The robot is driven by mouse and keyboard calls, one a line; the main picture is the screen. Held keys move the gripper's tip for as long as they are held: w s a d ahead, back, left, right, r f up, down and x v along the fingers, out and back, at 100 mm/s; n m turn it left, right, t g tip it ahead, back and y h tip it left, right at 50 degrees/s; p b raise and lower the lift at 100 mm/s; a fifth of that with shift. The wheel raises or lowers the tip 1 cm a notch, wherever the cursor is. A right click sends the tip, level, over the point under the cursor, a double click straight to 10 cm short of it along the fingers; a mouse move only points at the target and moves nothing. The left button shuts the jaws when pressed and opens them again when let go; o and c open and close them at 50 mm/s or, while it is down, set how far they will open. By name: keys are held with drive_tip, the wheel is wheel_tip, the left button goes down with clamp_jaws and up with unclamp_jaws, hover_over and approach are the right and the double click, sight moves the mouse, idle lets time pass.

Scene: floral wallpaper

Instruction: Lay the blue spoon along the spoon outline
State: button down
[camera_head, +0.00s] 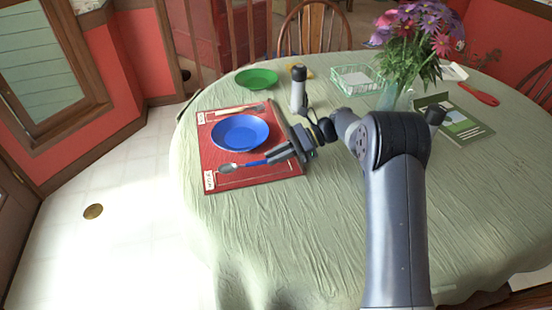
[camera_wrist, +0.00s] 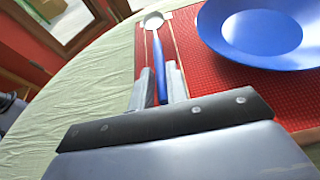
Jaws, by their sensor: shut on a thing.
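The blue spoon has a blue handle (camera_head: 254,162) and a silver bowl that points left in the head view. My gripper (camera_head: 278,154) is shut on the handle, low over the red placemat (camera_head: 255,178). In the wrist view, the spoon (camera_wrist: 157,58) extends away from the fingers (camera_wrist: 161,86), bowl at the far end. Pale lines of the spoon outline (camera_wrist: 173,38) show on the mat on both sides of the handle. In the head view, part of the outline shows just in front of the spoon. I cannot tell whether the spoon touches the mat.
A blue plate (camera_head: 240,132) sits on the mat behind the spoon; another utensil (camera_head: 240,110) lies along the far edge. A green dish (camera_head: 256,79), a grey-white bottle (camera_head: 298,92), a green basket (camera_head: 356,80) and a flower vase (camera_head: 396,98) stand behind. The near cloth is clear.

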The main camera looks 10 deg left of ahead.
drive_tip(key=shift+f, duration=0.3)
drive_tip(key=shift+f, duration=0.15)
drive_tip(key=shift+f, duration=0.4)
drive_tip(key=c, duration=1.4)
unclamp_jaws()
drive_tip(key=shift+s+f, duration=0.1)
drive_tip(key=shift+f, duration=0.15)
drive_tip(key=shift+r, duration=0.35)
drive_tip(key=v, duration=0.8)
drive_tip(key=shift+a+r+p, duration=0.2)
drive_tip(key=shift+r+p, duration=0.15)
drive_tip(key=shift+p, duration=0.05)
